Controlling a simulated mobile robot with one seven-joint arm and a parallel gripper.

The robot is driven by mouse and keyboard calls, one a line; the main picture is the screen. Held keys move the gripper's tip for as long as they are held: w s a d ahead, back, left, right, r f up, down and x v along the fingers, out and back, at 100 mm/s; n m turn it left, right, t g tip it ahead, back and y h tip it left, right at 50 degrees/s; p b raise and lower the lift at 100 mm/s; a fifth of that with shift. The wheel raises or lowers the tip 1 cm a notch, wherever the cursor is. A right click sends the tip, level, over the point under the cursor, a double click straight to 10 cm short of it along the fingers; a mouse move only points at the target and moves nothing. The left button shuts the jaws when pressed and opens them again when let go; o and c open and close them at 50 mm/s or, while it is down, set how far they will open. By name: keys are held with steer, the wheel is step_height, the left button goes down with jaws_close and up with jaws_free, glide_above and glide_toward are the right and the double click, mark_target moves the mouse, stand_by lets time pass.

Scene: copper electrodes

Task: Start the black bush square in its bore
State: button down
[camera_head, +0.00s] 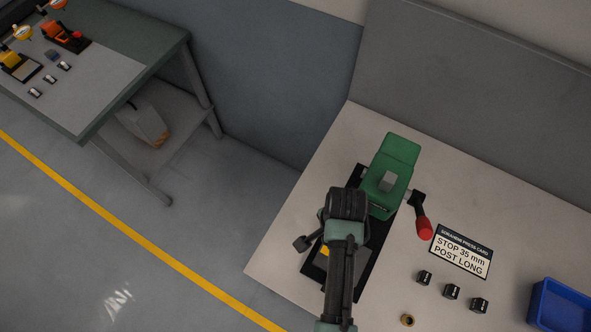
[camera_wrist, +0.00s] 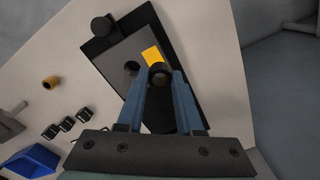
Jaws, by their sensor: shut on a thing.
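My gripper (camera_wrist: 159,76) is shut on the black bush (camera_wrist: 160,69), a dark ring between its two blue fingertips in the wrist view. The bush appears over the grey plate (camera_wrist: 112,57) of the press, beside a yellow patch (camera_wrist: 151,55). A dark round hole (camera_wrist: 132,67) in the plate, perhaps the bore, lies a little left of the bush. The height of the bush above the plate and its exact tilt are hard to tell. In the head view my arm hides the fingertips and bush; the green press (camera_head: 396,160) stands just beyond.
The press has a red-knobbed lever (camera_head: 424,229) at its right. A press card (camera_head: 462,252), several small black blocks (camera_head: 451,291), a brass ring (camera_head: 407,320) and a blue bin (camera_head: 561,307) lie to the right. The table's left part is clear.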

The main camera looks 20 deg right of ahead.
steer(key=s+d+m, duration=0.1)
steer(key=s+d+m+p, duration=0.1)
steer(key=s+m, duration=0.1)
steer(key=s+d+m+p, duration=0.1)
steer(key=m, duration=0.1)
steer(key=shift+s+d+r, duration=0.25)
steer(key=shift+s+r, duration=0.05)
steer(key=shift+s, duration=0.05)
steer(key=shift+r+p, duration=0.1)
steer(key=shift+p, duration=0.45)
steer(key=shift+w+f+b, duration=0.1)
steer(key=shift+f+b, duration=2.2)
steer(key=shift+f, duration=0.7)
steer(key=shift+f+b, duration=0.65)
steer(key=shift+f, duration=0.3)
steer(key=shift+c, duration=2.4)
jaws_free()
steer(key=shift+r, duration=0.1)
step_height(320, 180, up, 13)
steer(key=b, duration=0.1)
